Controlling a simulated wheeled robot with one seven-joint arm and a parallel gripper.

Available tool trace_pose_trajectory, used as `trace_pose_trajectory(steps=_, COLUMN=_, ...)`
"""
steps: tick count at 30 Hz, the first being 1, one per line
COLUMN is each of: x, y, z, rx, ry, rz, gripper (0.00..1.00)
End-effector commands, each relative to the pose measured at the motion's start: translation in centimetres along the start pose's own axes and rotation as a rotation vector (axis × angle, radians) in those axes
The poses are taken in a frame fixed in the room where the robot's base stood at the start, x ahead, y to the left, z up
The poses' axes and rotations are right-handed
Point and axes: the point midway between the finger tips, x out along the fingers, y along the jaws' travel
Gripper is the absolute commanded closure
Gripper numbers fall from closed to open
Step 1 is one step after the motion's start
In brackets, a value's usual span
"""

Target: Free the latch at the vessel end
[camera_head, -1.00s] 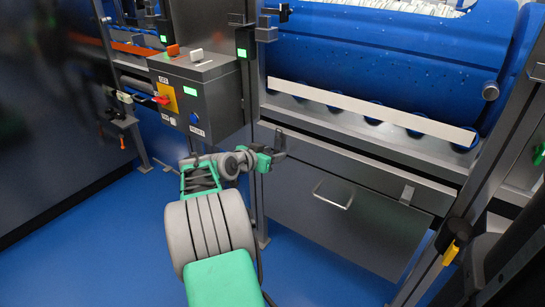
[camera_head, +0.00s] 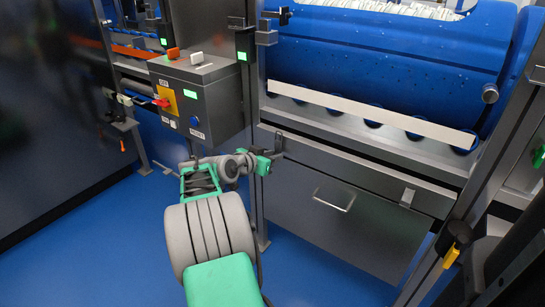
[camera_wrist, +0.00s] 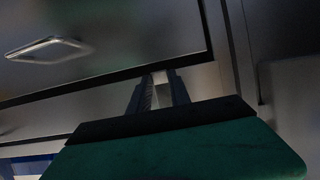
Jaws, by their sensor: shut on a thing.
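My gripper (camera_head: 279,146) is at the left end of the steel tray front, beside the upright post. In the wrist view my gripper (camera_wrist: 160,88) has its two dark fingers shut on a small pale metal tab, the latch (camera_wrist: 160,77). In the head view my fingers hide most of this latch. A similar steel latch (camera_head: 407,197) sits at the right end of the same front. The blue perforated vessel (camera_head: 390,52) lies above the tray, with pale items at its top.
A grey control box (camera_head: 197,98) with a red switch and lit green labels hangs left of the post. A steel panel with a handle (camera_head: 334,200) is below the tray. Dark frame bars stand at the right. Blue floor (camera_head: 110,235) is open at the left.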

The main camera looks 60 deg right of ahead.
Motion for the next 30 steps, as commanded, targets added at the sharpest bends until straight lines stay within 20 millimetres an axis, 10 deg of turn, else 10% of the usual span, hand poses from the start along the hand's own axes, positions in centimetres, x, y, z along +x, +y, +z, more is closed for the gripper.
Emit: trace_pose_trajectory(steps=30, x=-2.8, y=0.2, z=-2.7, rx=0.0, ry=-0.621, rz=0.005, gripper=1.0)
